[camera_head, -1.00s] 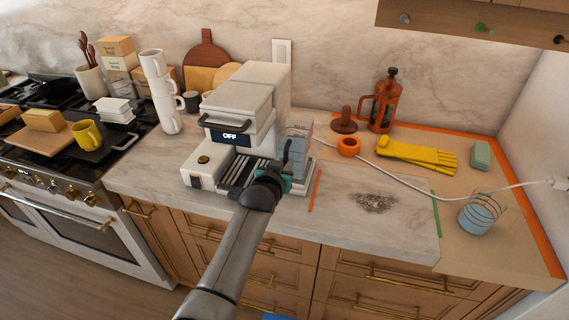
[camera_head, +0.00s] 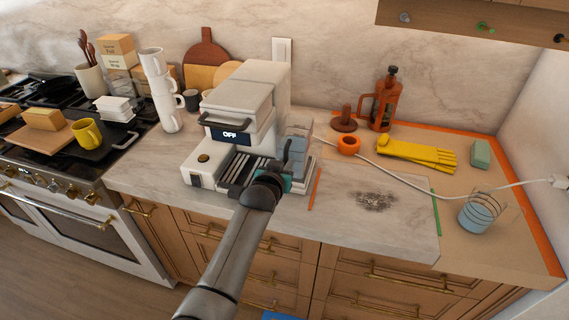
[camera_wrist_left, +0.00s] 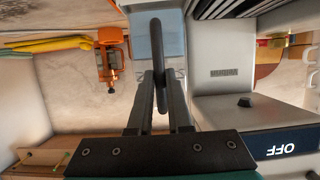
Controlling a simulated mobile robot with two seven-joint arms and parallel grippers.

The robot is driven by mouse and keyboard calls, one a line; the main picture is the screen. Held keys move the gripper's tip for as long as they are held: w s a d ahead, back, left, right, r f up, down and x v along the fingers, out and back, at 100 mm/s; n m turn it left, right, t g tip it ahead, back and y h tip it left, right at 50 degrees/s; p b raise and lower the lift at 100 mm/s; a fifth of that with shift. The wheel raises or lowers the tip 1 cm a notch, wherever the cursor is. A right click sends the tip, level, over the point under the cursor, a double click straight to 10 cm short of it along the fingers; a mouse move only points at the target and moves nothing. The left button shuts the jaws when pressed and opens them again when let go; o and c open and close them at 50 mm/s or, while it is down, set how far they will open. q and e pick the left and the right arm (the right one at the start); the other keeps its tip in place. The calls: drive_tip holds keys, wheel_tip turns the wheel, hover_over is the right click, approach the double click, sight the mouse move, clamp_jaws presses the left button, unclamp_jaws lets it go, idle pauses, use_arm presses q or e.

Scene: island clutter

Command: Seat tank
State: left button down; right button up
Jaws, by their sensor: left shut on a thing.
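The water tank (camera_head: 299,158), a translucent blue-grey box, stands upright at the right side of the white coffee machine (camera_head: 245,100), whose display reads OFF. It also shows at the top of the left wrist view (camera_wrist_left: 155,45), close beside the machine's white body (camera_wrist_left: 235,75). My left gripper (camera_head: 286,160) is at the tank's front. In the left wrist view its fingers (camera_wrist_left: 159,78) are shut on the tank's dark loop handle (camera_wrist_left: 157,30). The tank's base is partly hidden by my arm, so I cannot tell whether it is fully seated. My right gripper is not in view.
An orange strip (camera_head: 315,188) lies right of the tank, then a dark speckled patch (camera_head: 374,202). An orange ring (camera_head: 349,146), French press (camera_head: 383,100), yellow gloves (camera_head: 417,153) and a white cord are farther right. Stacked white cups (camera_head: 163,95) stand left of the machine.

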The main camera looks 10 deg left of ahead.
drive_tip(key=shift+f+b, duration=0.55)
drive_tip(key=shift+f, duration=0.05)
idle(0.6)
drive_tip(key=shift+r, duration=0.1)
